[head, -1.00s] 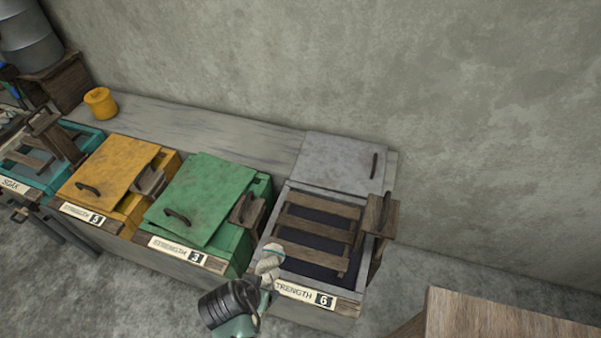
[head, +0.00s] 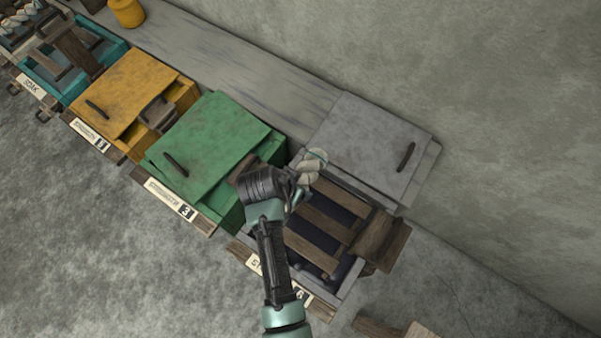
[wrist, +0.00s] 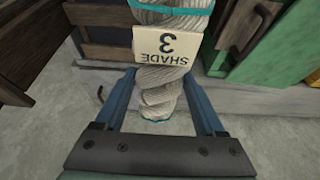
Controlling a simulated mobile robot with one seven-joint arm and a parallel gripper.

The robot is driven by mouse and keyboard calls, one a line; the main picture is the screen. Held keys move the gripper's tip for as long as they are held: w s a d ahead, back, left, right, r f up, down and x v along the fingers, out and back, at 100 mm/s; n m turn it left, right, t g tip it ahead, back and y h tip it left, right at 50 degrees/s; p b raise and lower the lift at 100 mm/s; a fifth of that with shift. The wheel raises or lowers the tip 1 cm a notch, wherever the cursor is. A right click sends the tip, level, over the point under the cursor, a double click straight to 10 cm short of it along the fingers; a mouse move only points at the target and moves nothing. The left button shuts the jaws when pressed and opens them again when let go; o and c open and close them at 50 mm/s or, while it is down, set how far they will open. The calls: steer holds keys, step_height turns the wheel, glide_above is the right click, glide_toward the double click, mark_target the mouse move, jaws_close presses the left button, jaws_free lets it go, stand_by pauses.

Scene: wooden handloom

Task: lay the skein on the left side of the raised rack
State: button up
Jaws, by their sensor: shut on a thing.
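The skein (head: 313,167) is twisted off-white yarn. In the wrist view the skein (wrist: 160,80) has a teal tie and a tag reading "SHADE 3", upside down. My gripper (head: 300,183) is shut on it, with blue fingers (wrist: 160,95) on both sides of the yarn. The raised rack (head: 322,232) is a set of brown wooden slats over the dark inside of the open grey vat. The skein is at the rack's upper left corner in the head view, near the grey lid. I cannot tell whether it touches the slats. My arm hides part of the rack's left side.
The grey lid (head: 370,145) lies open behind the rack. The closed green vat (head: 205,150) stands to the left, then the yellow vat (head: 130,95) and the teal soak vat (head: 110,50). A wooden block (head: 385,243) stands at the rack's right.

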step_height(320, 180, down, 11)
steer(key=b, duration=0.9)
steer(key=shift+f+b, duration=0.1)
steer(key=shift+b, duration=0.25)
steer(key=o, duration=1.5)
steer(key=shift+s, duration=0.1)
